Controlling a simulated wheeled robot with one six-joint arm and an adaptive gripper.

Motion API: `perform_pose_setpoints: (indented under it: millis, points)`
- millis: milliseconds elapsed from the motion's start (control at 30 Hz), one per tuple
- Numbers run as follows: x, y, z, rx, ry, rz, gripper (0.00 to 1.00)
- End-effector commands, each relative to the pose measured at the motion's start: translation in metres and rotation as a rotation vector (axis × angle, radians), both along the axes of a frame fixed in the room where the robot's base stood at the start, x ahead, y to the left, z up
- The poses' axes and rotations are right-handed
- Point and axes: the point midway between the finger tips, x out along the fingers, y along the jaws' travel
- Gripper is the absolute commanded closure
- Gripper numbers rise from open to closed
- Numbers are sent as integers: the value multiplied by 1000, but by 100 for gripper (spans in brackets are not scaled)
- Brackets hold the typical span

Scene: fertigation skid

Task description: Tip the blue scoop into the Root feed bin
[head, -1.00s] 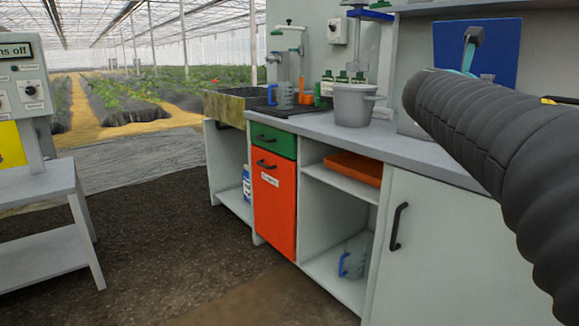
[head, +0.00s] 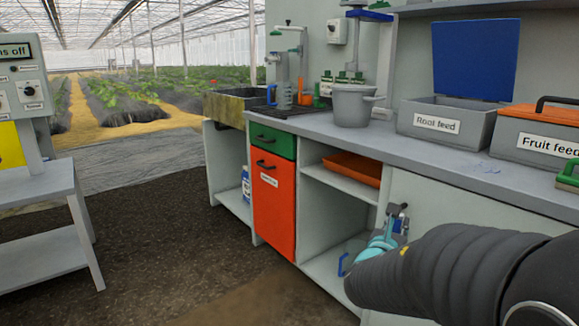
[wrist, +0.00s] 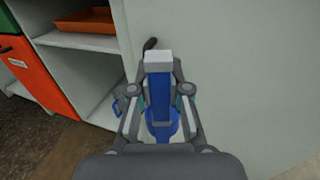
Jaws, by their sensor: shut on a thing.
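My gripper (head: 392,228) is low in front of the pale cabinet door, below the counter. It is shut on the blue scoop (wrist: 160,90), whose blue handle lies between the fingers in the wrist view. A pale grey block shows at the scoop's far end. In the head view the scoop is mostly hidden by my gripper. The Root feed bin (head: 440,126) is a grey labelled box on the counter, above my gripper. Its blue lid (head: 476,60) stands open; the inside is barely visible.
The Fruit feed bin (head: 540,148) has its orange lid shut. A grey pot (head: 352,105) stands left of the Root feed bin. The cabinet's open shelves hold an orange tray (head: 354,167) and a blue-handled jug (wrist: 121,104). A black door handle (wrist: 150,44) is close to my gripper.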

Motion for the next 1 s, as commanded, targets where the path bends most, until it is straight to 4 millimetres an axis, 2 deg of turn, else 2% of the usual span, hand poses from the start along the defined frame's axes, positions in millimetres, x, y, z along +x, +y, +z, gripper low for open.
perform_pose_setpoints:
  millis: [33, 200, 400, 600, 900, 933, 1000]
  points:
    - [2, 9, -25, -3, 12, 26, 100]
    - [7, 33, -80, -1, 7, 93, 100]
    - [12, 56, -135, 1, 4, 160, 100]
    - [16, 75, -180, 1, 1, 215, 100]
    - [20, 94, -227, 2, 0, 271, 100]
    - [20, 94, -212, 2, -5, 270, 100]
    - [20, 93, -199, 3, -7, 269, 100]
